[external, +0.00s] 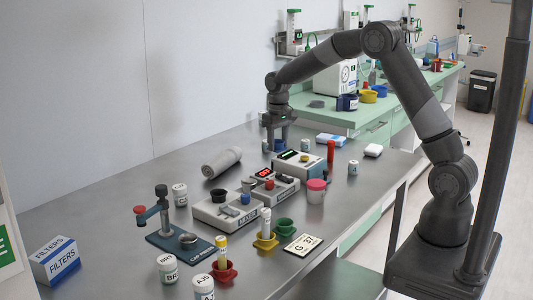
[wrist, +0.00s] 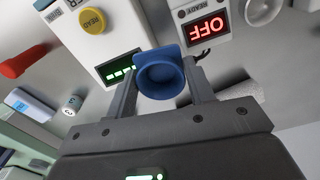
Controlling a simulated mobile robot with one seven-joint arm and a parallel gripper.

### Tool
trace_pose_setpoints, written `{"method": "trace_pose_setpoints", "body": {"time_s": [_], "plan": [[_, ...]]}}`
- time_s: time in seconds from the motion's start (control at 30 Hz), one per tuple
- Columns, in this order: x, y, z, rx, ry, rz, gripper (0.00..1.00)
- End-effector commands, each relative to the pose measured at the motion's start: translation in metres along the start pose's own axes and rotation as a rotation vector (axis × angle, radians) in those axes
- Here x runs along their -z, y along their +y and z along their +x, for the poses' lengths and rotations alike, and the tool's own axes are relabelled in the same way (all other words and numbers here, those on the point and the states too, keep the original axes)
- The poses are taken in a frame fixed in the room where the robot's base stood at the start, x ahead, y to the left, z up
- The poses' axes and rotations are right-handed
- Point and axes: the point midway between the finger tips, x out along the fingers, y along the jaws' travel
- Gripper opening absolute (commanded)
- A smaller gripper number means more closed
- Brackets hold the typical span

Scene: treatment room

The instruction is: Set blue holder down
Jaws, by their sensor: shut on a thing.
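In the external view my gripper (external: 276,146) points down at the back of the grey table, behind the device with the green display. The blue holder shows there only as a small blue patch (external: 279,145) between the fingers. I cannot tell whether its base touches the table.
The green-display device (external: 299,166) and the red-display device (external: 270,186) stand close in front of my gripper. A grey roll (external: 222,162) lies to the left. A red tube (external: 331,151) and a blue-white box (external: 330,139) are to the right. Bare table lies left of the gripper.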

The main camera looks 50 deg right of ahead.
Motion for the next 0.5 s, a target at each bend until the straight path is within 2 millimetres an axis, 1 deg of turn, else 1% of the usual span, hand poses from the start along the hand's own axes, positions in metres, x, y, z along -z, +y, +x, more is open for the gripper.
{"method": "trace_pose_setpoints", "body": {"time_s": [0.03,0.1,0.2,0.27,0.37,0.5], "plan": [[0.011,0.005,-0.002,0.000,0.003,-0.026,0.08],[0.022,0.011,-0.004,0.000,0.002,-0.068,0.08],[0.033,0.017,-0.006,0.000,0.001,-0.111,0.08],[0.037,0.018,-0.007,0.001,0.002,-0.128,0.08],[0.043,0.011,-0.001,0.001,0.000,-0.143,0.08],[0.052,-0.016,0.015,0.001,-0.001,-0.147,0.08]]}}
